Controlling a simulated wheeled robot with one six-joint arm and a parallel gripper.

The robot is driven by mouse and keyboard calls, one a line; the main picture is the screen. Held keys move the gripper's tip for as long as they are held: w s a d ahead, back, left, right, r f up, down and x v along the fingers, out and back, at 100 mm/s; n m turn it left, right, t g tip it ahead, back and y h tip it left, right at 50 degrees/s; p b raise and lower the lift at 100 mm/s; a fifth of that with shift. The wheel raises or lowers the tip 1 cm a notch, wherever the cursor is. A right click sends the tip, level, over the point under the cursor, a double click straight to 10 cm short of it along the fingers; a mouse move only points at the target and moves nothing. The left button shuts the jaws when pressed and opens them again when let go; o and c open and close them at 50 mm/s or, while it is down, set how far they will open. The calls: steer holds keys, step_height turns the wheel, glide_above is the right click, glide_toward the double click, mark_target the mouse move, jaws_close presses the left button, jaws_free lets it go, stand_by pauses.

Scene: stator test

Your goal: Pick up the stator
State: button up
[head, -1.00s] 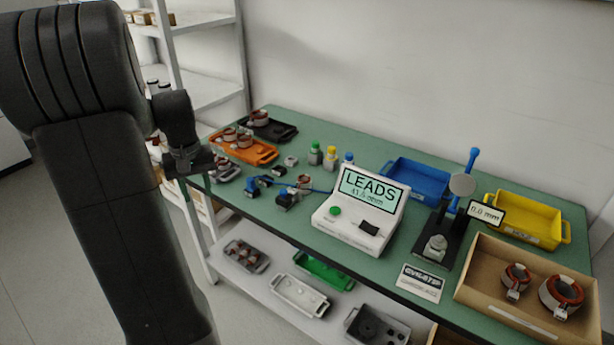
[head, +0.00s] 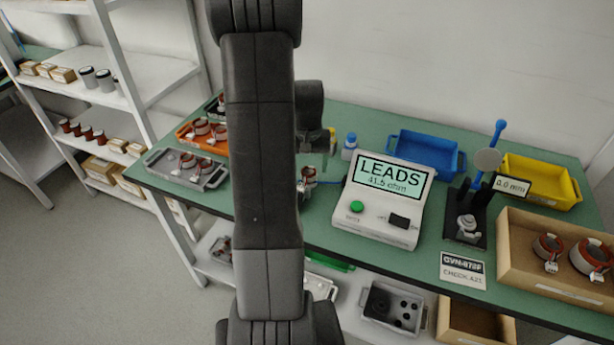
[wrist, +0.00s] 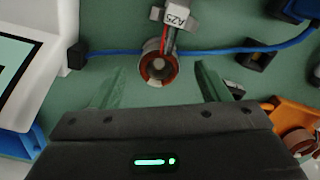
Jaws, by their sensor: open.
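A stator (wrist: 146,69) with a copper-coloured ring and a grey core lies on the green bench top in the wrist view. My gripper (wrist: 161,86) is open and empty, with one finger on each side of the stator and a gap on both sides. In the head view, a stator (head: 306,176) shows just right of my arm. My gripper (head: 324,170) is above the bench beside it there, its fingertips hard to make out.
A blue cable (wrist: 105,52) with black clips crosses behind the stator. The LEADS tester (head: 378,205) stands close to the right in the head view. Grey (head: 157,170) and orange trays (head: 184,143) with more stators are at the left.

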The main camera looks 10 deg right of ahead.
steer(key=shift+d+f, duration=0.1)
steer(key=shift+f, duration=1.3)
steer(key=shift+c, duration=0.4)
steer(key=c, duration=1.2)
steer(key=shift+o, duration=0.2)
steer(key=shift+r, duration=0.1)
